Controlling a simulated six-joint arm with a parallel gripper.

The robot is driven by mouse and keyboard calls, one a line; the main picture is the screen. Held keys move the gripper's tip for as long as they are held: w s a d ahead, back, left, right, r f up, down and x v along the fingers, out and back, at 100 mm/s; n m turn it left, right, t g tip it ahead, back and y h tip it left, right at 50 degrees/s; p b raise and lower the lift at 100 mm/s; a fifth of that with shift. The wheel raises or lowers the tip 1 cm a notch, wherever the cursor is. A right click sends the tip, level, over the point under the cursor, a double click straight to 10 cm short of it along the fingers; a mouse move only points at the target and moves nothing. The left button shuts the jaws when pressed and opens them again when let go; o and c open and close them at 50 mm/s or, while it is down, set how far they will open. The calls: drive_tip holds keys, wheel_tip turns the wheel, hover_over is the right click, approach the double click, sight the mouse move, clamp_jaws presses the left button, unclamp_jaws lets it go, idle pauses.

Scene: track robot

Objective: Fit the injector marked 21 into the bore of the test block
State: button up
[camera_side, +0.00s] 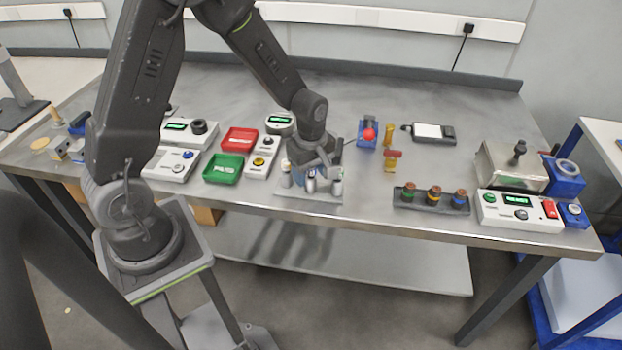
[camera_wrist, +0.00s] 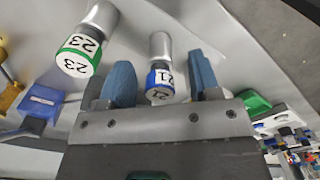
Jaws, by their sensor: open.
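The injector marked 21 (camera_wrist: 160,68) has a silver body and a white label with a blue band. In the wrist view it is between the two blue fingers of my gripper (camera_wrist: 161,84), with gaps visible at both sides. My gripper is open. A second injector, marked 23 (camera_wrist: 88,42) with a green band, is left of the fingers. In the side view my gripper (camera_side: 314,166) is low over a small stand (camera_side: 318,197) holding silver injectors (camera_side: 337,187). I cannot tell for sure which item is the test block; a blue block with a round ring (camera_side: 567,170) is at the right.
Green (camera_side: 222,170) and red (camera_side: 240,139) trays and several white instruments are left of the stand. A blue block with a red ball (camera_side: 368,134) and a dark rack with several banded pieces (camera_side: 432,199) are to the right.

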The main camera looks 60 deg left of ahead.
clamp_jaws()
idle(0.5)
drive_tip(key=r, duration=0.9)
drive_tip(key=shift+w+a+r, duration=0.25)
drive_tip(key=shift+a+r, duration=0.1)
drive_tip(key=shift+a, duration=0.05)
drive_tip(key=w+a+r+m, duration=0.1)
drive_tip(key=w+a+r, duration=0.1)
drive_tip(key=a, duration=0.6)
drive_tip(key=w+a+r, duration=0.2)
drive_tip(key=a, duration=0.7)
drive_tip(key=shift+w+d+f, duration=1.25)
drive_tip(key=shift+d+f, duration=0.1)
drive_tip(key=shift+f, duration=0.5)
drive_tip(key=shift+w+d+f, duration=1.2)
drive_tip(key=shift+d+f, duration=0.2)
drive_tip(key=shift+f, duration=0.4)
drive_tip(key=shift+w+d+f, duration=1.25)
drive_tip(key=shift+d+f, duration=0.1)
drive_tip(key=shift+f, duration=0.5)
